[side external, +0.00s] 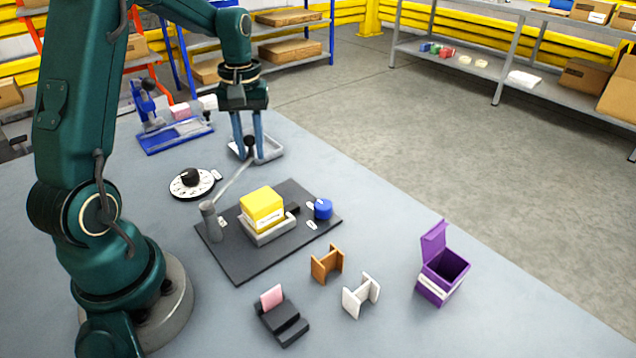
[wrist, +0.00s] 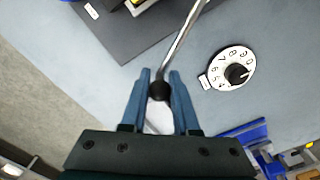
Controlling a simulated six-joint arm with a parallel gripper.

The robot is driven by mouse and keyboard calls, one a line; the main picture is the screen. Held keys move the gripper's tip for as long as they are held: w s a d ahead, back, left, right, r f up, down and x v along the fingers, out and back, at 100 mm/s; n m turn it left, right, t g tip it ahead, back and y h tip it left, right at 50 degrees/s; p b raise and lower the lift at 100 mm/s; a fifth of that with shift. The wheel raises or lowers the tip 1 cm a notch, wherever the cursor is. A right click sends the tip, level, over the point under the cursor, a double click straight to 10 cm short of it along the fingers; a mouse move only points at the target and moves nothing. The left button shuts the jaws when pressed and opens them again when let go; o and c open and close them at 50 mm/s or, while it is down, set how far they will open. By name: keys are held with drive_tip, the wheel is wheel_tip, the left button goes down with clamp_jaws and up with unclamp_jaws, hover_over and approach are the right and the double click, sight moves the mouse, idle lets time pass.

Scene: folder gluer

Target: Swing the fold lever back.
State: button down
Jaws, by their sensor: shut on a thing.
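The fold lever (side external: 232,180) is a grey metal rod with a black ball knob (side external: 250,141). It rises from a grey cylindrical post (side external: 209,220) on a dark base plate (side external: 240,268) and slants toward the back right. My gripper (side external: 249,143) has its blue fingers shut on the knob, beyond the back edge of the plate. In the wrist view the knob (wrist: 160,91) sits between the two fingertips (wrist: 160,84), and the rod (wrist: 182,40) runs upward from it. A yellow box (side external: 262,208) sits in a light grey holder on the plate.
A numbered white dial (side external: 192,184) lies left of the lever. A grey tray (side external: 268,150) is behind the gripper, and a blue fixture (side external: 178,134) is behind left. A blue knob (side external: 323,208) is right of the yellow box. A purple box (side external: 441,268) stands front right.

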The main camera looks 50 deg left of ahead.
drive_tip(key=shift+s+a+n, duration=0.3)
drive_tip(key=shift+a+n, duration=0.1)
drive_tip(key=shift+a, duration=0.1)
drive_tip(key=c, duration=0.7)
unclamp_jaws()
wheel_tip(320, 180, up, 5)
drive_tip(key=shift+r, duration=0.1)
